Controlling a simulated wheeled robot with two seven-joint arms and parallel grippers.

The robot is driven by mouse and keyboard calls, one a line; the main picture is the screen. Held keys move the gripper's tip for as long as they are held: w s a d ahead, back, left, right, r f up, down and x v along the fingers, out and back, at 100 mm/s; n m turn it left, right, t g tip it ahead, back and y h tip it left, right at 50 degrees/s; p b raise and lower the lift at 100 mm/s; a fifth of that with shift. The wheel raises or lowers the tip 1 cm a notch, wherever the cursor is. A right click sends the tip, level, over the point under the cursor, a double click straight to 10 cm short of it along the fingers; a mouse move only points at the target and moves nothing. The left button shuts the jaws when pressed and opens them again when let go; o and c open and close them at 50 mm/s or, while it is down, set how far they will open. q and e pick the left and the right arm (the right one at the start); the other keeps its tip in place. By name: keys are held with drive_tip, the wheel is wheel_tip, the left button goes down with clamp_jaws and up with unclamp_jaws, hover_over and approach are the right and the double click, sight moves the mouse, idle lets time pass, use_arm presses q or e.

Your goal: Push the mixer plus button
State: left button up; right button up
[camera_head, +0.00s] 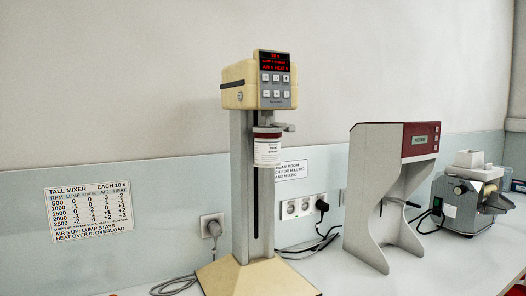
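The tall mixer (241,170) stands on the white counter, with a yellow head and a grey column. Its head carries a panel with a lit red display (274,63) and two rows of small grey buttons (275,86). The symbols on the buttons are too small to read, so I cannot tell which one is plus. A labelled cup (267,153) with a dark red rim hangs below the head. Neither of my grippers shows in the head view.
A grey machine with a red panel (421,140) stands to the right on the counter (440,260). A small roller machine (466,195) is farther right. A chart (91,211) and sockets (297,208) are on the wall; cables run behind the mixer.

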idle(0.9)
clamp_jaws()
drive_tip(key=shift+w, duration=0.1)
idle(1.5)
